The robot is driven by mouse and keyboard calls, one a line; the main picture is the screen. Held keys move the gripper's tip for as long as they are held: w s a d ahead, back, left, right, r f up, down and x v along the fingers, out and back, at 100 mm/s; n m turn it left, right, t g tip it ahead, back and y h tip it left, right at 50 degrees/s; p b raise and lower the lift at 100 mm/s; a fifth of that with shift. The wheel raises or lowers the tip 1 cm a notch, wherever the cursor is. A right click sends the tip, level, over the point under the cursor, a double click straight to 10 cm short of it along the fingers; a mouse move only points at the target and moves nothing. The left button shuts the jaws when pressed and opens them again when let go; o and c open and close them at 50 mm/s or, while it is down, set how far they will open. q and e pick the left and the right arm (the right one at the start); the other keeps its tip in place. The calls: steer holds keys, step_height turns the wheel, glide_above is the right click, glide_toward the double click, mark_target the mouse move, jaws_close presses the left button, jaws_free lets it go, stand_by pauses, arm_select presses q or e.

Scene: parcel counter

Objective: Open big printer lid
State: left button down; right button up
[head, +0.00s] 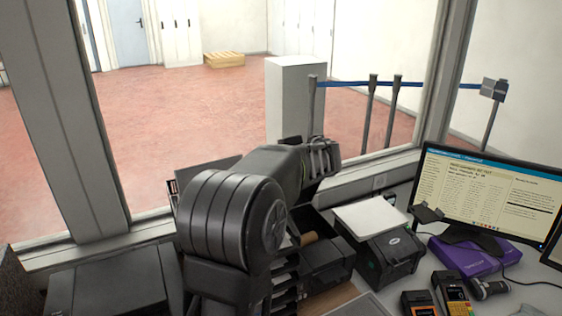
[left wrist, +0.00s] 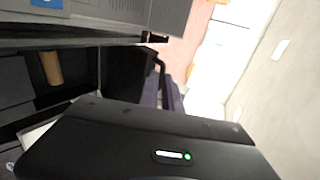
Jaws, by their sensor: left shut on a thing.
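The big printer (head: 327,265) is a black box on the counter, partly behind my left arm. A brown roll (head: 309,239) shows in its open top, and also in a dark cavity in the left wrist view (left wrist: 51,68). My left gripper (head: 322,158) is above and behind the printer, at the end of my arm. Its fingertips and the lid between them are hidden in the head view. In the left wrist view, a black panel (left wrist: 150,140) with a white bar and green light fills the bottom, very close. My right gripper is not in view.
A smaller black printer (head: 392,262) with a white top (head: 370,217) stands close on the right. Beyond it are a monitor (head: 490,195), a purple box (head: 465,258) and a card terminal (head: 452,292). A window frame (head: 70,120) runs behind the counter.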

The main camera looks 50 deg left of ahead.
arm_select(q)
steer(key=shift+w, duration=0.1)
steer(key=c, duration=1.6)
jaws_free()
steer(key=shift+d, duration=0.1)
steer(key=shift+d, duration=0.1)
steer(key=b+v, duration=0.2)
steer(key=v, duration=0.5)
steer(key=shift+s+d+r, duration=0.2)
steer(key=shift+r, duration=0.05)
